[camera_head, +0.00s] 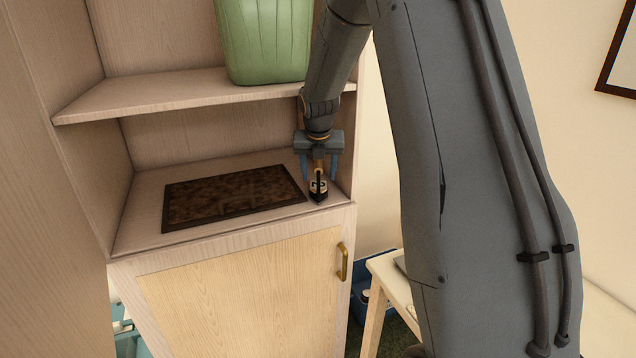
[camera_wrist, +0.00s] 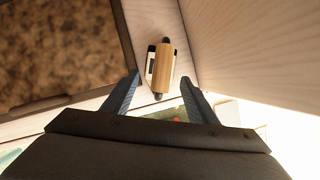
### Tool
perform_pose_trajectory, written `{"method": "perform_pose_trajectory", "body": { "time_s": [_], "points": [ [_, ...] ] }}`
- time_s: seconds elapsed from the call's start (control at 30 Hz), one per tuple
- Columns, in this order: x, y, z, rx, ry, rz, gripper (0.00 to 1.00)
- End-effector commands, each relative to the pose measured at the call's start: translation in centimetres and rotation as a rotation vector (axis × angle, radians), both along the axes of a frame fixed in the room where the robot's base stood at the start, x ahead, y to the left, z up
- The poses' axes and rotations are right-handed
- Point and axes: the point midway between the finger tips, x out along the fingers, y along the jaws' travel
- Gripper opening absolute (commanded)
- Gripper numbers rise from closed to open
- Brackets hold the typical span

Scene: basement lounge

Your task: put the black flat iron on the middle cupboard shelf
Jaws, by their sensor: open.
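The flat iron (camera_head: 318,188), small and dark with pale parts, rests on the middle cupboard shelf (camera_head: 140,222), near its front right corner. In the wrist view, the iron (camera_wrist: 151,66) shows a light wooden handle with dark ends over a black and white body. My gripper (camera_head: 319,174) is open just above the iron, pointing down. In the wrist view, the fingers (camera_wrist: 160,82) are spread to either side of the handle's near end, with a gap on both sides. Nothing is held between them.
A brown, dark-framed flat panel (camera_head: 235,192) lies on the same shelf, left of the iron. A green bin (camera_head: 264,40) stands on the shelf above (camera_head: 160,92). The cupboard's right wall is close to my gripper. A closed door with a brass handle (camera_head: 343,262) is below.

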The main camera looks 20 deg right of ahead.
Motion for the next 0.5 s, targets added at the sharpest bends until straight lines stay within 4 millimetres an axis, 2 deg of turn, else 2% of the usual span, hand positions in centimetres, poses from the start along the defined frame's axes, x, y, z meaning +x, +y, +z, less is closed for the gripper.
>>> {"method": "perform_pose_trajectory", "body": {
  "time_s": [0.1,0.27,0.37,0.5],
  "points": [
    [-0.4,0.2,1.2,-0.001,-0.002,0.000,0.53],
    [-0.9,0.5,1.9,0.009,-0.002,-0.020,0.53],
    [-1.9,1.1,1.9,0.046,-0.009,-0.098,0.53],
    [-4.4,2.8,1.6,0.149,-0.022,-0.329,0.53]
  ]
}}
